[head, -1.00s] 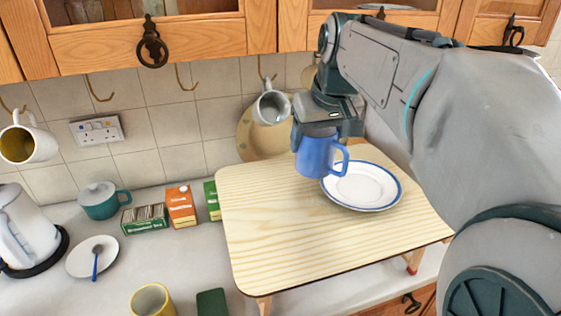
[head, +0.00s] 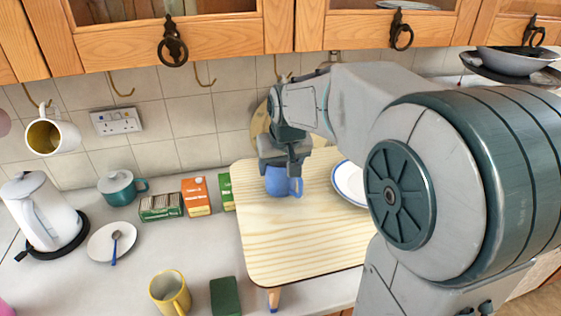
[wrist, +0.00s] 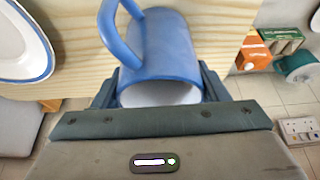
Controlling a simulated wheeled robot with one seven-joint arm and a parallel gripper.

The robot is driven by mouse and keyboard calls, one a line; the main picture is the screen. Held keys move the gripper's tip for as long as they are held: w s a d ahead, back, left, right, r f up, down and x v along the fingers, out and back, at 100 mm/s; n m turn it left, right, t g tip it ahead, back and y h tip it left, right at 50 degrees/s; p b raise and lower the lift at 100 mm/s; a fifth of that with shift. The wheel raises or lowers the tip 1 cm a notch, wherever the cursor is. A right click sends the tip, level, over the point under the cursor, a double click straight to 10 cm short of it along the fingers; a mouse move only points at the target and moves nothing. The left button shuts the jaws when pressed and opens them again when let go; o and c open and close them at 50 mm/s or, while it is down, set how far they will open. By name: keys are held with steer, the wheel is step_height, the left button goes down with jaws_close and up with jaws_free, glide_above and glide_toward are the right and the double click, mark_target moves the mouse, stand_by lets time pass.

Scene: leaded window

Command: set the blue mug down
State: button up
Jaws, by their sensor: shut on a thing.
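The blue mug (head: 281,181) is held upright in my gripper (head: 283,166), over the wooden tray table (head: 300,232) towards its back left. In the wrist view the blue mug (wrist: 165,48) sits between the two fingers, its white inside showing and its handle on the left. My gripper (wrist: 160,88) is shut on it near the rim. I cannot tell whether the mug's base touches the wood. A white plate with a blue rim (head: 349,184) lies on the tray table to the right, apart from the mug and partly hidden by my arm.
An orange carton (head: 196,196) and a green tea box (head: 160,207) stand left of the tray table. A yellow mug (head: 170,292) and a dark green block (head: 225,296) are at the front. The tray table's front half is clear.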

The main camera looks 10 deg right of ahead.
steer(key=shift+f, duration=0.2)
steer(key=o, duration=1.2)
steer(key=shift+c, duration=0.2)
steer(key=shift+r, duration=0.1)
steer(key=shift+s+r, duration=0.1)
steer(key=shift+r, duration=0.15)
steer(key=b+v, duration=0.2)
steer(key=v, duration=0.9)
steer(key=shift+s+r, duration=0.2)
steer(key=shift+r, duration=0.1)
